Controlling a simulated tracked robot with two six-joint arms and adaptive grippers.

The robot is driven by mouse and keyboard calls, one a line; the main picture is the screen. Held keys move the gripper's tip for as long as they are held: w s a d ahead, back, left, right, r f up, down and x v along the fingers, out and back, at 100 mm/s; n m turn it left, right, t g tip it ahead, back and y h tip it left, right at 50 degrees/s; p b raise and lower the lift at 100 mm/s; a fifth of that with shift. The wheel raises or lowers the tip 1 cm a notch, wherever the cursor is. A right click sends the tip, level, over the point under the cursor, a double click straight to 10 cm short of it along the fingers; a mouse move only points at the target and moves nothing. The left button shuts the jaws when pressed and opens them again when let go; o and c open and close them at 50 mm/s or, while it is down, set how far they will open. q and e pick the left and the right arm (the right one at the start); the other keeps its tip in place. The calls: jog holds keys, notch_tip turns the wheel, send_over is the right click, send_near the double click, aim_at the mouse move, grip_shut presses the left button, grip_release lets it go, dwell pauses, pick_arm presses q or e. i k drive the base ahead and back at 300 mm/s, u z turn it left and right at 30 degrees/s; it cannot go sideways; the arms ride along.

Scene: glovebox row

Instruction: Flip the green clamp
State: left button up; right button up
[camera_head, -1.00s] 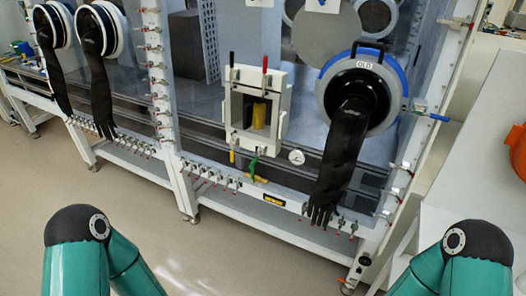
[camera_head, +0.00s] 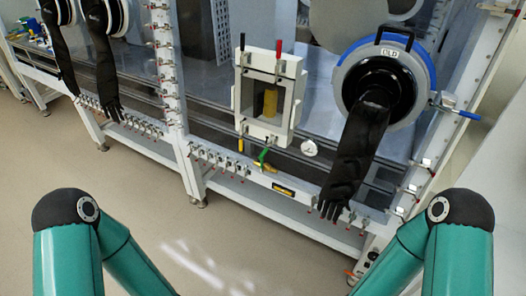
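The green clamp (camera_head: 263,155) is a small green handle at the lower edge of the white-framed pass-through door (camera_head: 287,107) on the glovebox front. It slants, with its upper end to the right. A yellow handle (camera_head: 240,145) is just to its left. A black handle (camera_head: 243,42) and a red handle (camera_head: 278,47) stand upright at the door's top edge. Neither of my grippers is in view; only my teal arm links show at the bottom left and bottom right, well apart from the clamp.
A blue-ringed glove port (camera_head: 427,72) with a hanging black glove (camera_head: 352,155) is right of the door. A round gauge (camera_head: 309,148) sits beside the clamp. A blue-handled clamp (camera_head: 468,115) juts out at right. The floor (camera_head: 150,190) in front is clear.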

aim_at(265, 150)
jog(key=k, duration=0.95)
jog(key=u, duration=0.65)
jog(key=i, duration=1.45)
